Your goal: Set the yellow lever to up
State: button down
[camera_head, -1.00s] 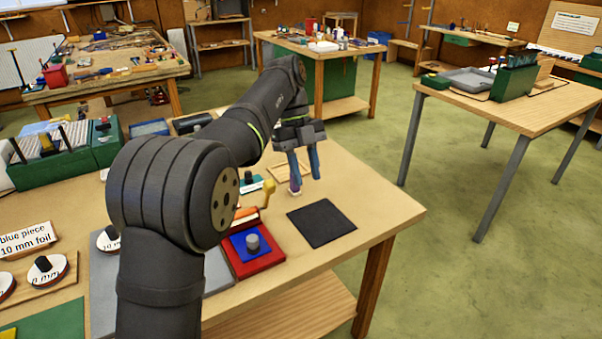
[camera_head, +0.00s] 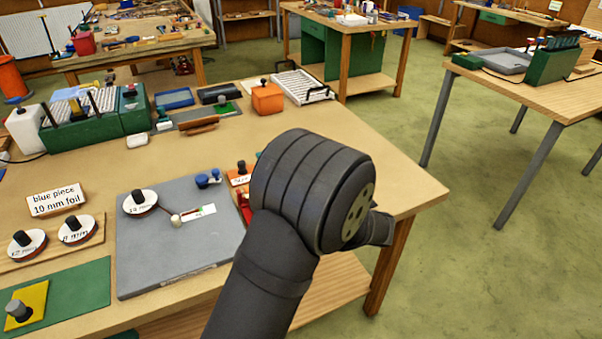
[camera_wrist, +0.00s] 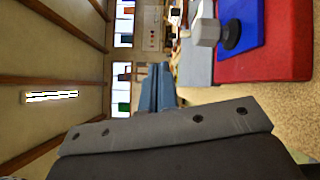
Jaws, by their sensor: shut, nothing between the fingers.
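The yellow lever is not visible in either current view; in the head view my arm covers the part of the bench where it stood. The fingers are apart from the knob in the picture.
A grey board (camera_head: 150,250) with a labelled white disc (camera_head: 140,203) lies left of my arm. An orange box (camera_head: 267,98) and a white rack (camera_head: 302,87) stand farther back. Open bench top (camera_head: 340,130) lies behind my arm.

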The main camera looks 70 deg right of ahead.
jog(key=s+f+m+h, duration=0.1)
jog(key=s+m+h, duration=0.1)
jog(key=m+h, duration=0.2)
jog(key=s+d+m+g+h, duration=0.1)
jog(key=s+m+h, duration=0.2)
jog(key=m+h, duration=0.2)
jog(key=s+d+f+m+g+h, duration=0.1)
jog(key=s+m+h, duration=0.2)
jog(key=h, duration=0.5)
jog(key=shift+s+f+m+h, duration=0.2)
jog(key=shift+f+m+h, duration=0.15)
jog(key=shift+m, duration=0.35)
jog(key=x, duration=1.3)
jog(key=shift+w+d+r, duration=0.2)
jog(key=shift+d, duration=0.15)
jog(key=shift+r, duration=0.1)
jog(key=shift+w+d+r+g+y, duration=0.95)
jog(key=shift+r+g, duration=0.05)
jog(key=shift+g, duration=0.2)
jog(key=shift+w+d+r+g+y, duration=0.3)
jog(key=shift+w+d+r, duration=0.1)
jog(key=shift+w+d, duration=0.2)
